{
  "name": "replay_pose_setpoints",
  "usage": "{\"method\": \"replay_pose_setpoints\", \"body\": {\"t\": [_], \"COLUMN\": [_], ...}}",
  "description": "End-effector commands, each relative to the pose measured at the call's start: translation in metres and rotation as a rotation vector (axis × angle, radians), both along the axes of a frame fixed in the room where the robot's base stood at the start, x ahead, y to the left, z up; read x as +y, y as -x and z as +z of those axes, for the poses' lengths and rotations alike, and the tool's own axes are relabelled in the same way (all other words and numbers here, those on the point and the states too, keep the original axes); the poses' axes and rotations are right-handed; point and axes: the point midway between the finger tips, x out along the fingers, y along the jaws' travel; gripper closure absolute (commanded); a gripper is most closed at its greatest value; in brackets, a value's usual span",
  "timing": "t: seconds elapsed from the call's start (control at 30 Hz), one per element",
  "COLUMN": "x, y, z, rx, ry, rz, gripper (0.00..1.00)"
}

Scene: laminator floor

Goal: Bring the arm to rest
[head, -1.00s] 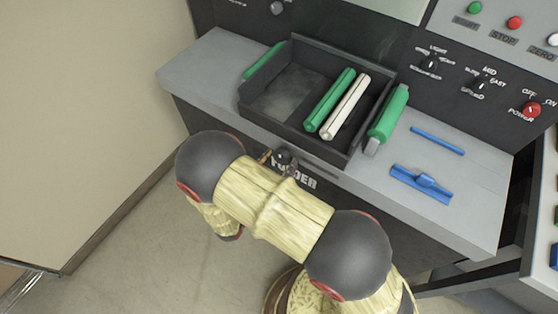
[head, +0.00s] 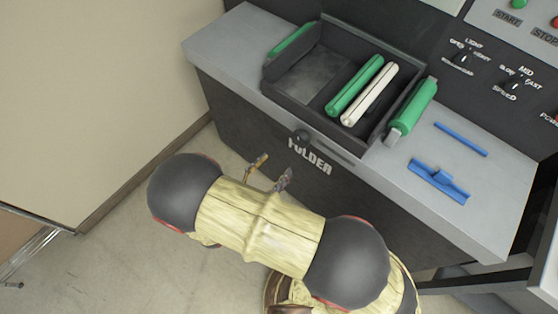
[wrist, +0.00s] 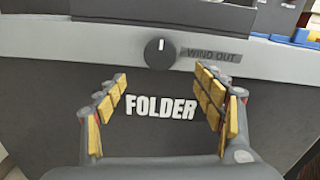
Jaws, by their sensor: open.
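My gripper (head: 270,173) is in front of the dark front panel of the folder machine (head: 340,195), below its grey ledge. In the wrist view my gripper (wrist: 160,108) is open, its yellow-padded fingers spread wide with nothing between them. The white word FOLDER (wrist: 160,108) on the panel shows between the fingers. A black knob (wrist: 160,53) marked WIND OUT is just above and beyond them, apart from the fingers. In the head view my arm hides part of the floor and of the panel's lower front.
On the ledge (head: 225,45) is a dark tray (head: 290,105) with a green roller (head: 355,86) and a white roller (head: 369,94). Green rollers lie on both sides of it. Blue pieces (head: 438,181) lie at right. A beige wall (head: 90,90) stands at left. Floor (head: 130,250) is open between.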

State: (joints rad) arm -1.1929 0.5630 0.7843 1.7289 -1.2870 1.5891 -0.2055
Motion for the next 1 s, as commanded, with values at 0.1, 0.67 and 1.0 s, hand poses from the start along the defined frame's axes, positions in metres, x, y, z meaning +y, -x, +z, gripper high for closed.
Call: {"method": "replay_pose_setpoints", "body": {"t": [0.1, 0.67, 1.0], "x": [0.001, -0.001, -0.061], "y": [0.001, 0.002, 0.065], "z": [0.0, -0.007, -0.029], "rx": [0.0, 0.01, 0.109], "ry": [0.0, -0.03, -0.243], "rz": [0.0, -0.007, -0.316], "gripper": [0.31, 0.31, 0.31]}}
